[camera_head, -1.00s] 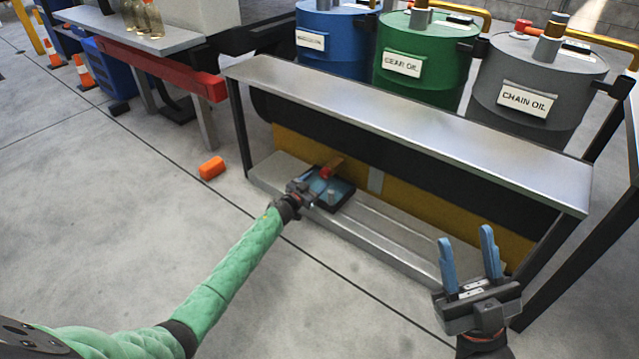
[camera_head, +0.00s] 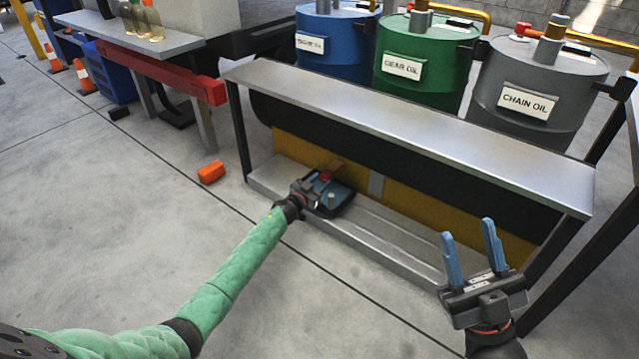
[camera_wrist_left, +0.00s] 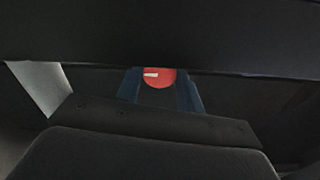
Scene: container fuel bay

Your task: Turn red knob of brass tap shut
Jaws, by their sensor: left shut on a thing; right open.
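The red knob (camera_wrist_left: 159,78) sits between the fingers of my left gripper (camera_wrist_left: 160,92) in the left wrist view, with a pale mark on its face. My left gripper is shut on it. In the head view, my left gripper (camera_head: 318,184) reaches in under the metal bench top, and the red knob (camera_head: 327,174) shows at its fingertips. A brownish tap body (camera_head: 336,164) shows just behind the knob; most of it is hidden. My right gripper (camera_head: 473,259) is open and empty, fingers up, in front of the bench's right part.
The metal bench top (camera_head: 400,125) lies over the left gripper. Blue, green (camera_head: 420,68) and grey drums stand behind. An orange block (camera_head: 211,171) lies on the floor at left. The floor in front is clear.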

